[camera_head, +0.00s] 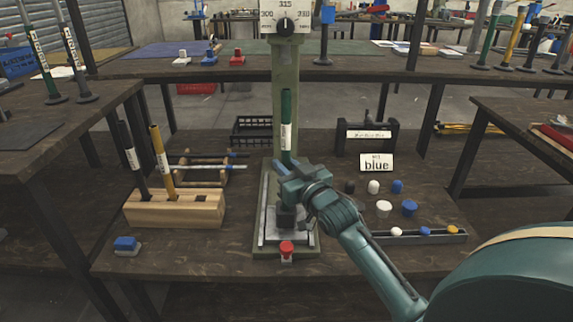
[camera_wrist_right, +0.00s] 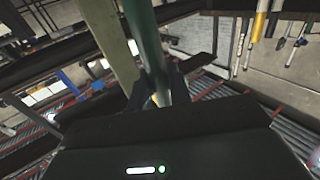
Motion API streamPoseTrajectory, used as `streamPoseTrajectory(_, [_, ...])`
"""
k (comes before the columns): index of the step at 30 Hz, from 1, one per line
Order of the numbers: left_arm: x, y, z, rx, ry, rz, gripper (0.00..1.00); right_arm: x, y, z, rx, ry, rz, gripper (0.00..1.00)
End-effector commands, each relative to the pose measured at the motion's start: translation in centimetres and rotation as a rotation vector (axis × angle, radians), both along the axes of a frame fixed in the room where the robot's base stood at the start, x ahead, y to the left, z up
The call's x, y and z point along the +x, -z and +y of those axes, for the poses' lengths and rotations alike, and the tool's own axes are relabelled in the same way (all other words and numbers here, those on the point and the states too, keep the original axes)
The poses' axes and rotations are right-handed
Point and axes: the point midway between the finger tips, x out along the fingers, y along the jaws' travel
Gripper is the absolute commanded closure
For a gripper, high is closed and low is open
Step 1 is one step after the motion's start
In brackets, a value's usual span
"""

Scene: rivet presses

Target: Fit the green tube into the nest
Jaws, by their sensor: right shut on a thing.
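The green tube (camera_head: 287,122), with a white label, stands about upright in front of the press column (camera_head: 285,75). My right gripper (camera_head: 287,170) is shut on its lower part. In the right wrist view the tube (camera_wrist_right: 147,40) runs between the two dark fingers (camera_wrist_right: 152,92). Below the gripper, a dark block (camera_head: 287,217) sits on the press base (camera_head: 268,235); it looks like the nest. The gripper hides the tube's lower end, so I cannot tell whether it touches the nest. My left gripper is not in view.
A wooden block (camera_head: 175,210) holding a black and a yellow tube stands left of the press. A red button (camera_head: 287,249) is at the front. A black crate (camera_head: 252,130) stands behind.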

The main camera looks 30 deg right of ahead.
Motion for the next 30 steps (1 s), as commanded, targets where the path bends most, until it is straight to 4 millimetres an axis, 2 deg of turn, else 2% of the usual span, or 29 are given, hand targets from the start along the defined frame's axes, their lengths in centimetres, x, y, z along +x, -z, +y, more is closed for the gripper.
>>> streamPoseTrajectory(30, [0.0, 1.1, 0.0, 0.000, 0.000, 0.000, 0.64, 0.0, 2.6, 0.0, -0.001, 0.000, -0.001, 1.00])
